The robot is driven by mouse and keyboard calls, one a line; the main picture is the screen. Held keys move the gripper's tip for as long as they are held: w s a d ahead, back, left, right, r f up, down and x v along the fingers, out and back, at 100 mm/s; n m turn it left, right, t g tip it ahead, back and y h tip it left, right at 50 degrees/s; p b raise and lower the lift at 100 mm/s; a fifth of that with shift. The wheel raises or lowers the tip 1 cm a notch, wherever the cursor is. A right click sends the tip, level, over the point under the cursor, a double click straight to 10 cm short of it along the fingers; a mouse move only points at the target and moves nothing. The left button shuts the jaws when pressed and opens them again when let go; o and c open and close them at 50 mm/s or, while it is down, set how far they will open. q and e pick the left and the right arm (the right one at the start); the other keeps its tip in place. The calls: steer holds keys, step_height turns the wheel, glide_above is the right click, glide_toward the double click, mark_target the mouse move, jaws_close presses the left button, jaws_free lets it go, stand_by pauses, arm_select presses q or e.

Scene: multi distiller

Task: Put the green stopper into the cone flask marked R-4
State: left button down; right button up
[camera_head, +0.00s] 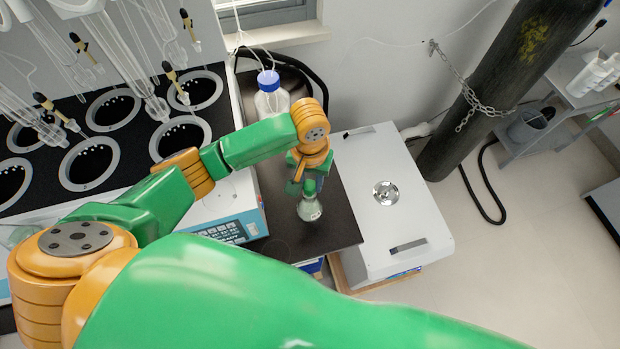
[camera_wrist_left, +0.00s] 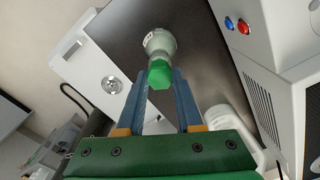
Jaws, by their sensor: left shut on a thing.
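A small clear cone flask (camera_head: 310,209) stands on the dark bench top in the head view, just below my left gripper (camera_head: 308,184). The flask (camera_wrist_left: 160,41) also shows in the left wrist view, with a small white label whose writing I cannot read. The green stopper (camera_wrist_left: 160,73) is between the two fingertips of my left gripper (camera_wrist_left: 160,76), which is shut on it. The stopper lines up with the flask's neck and overlaps it in the picture. I cannot tell whether it sits in the mouth. My right gripper is not in view.
A blue-capped bottle (camera_head: 271,95) stands behind on the dark bench (camera_head: 335,215). A white box-shaped device (camera_head: 395,215) is to the right. The multi-place distiller (camera_head: 225,200) with glassware is to the left. A chained gas cylinder (camera_head: 500,80) stands farther right.

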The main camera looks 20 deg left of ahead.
arm_select(q)
steer(key=shift+f+b, duration=0.4)
steer(key=shift+f, duration=0.45)
steer(key=shift+c, duration=2.4)
jaws_free()
step_height(320, 180, up, 7)
steer(key=shift+r, duration=0.1)
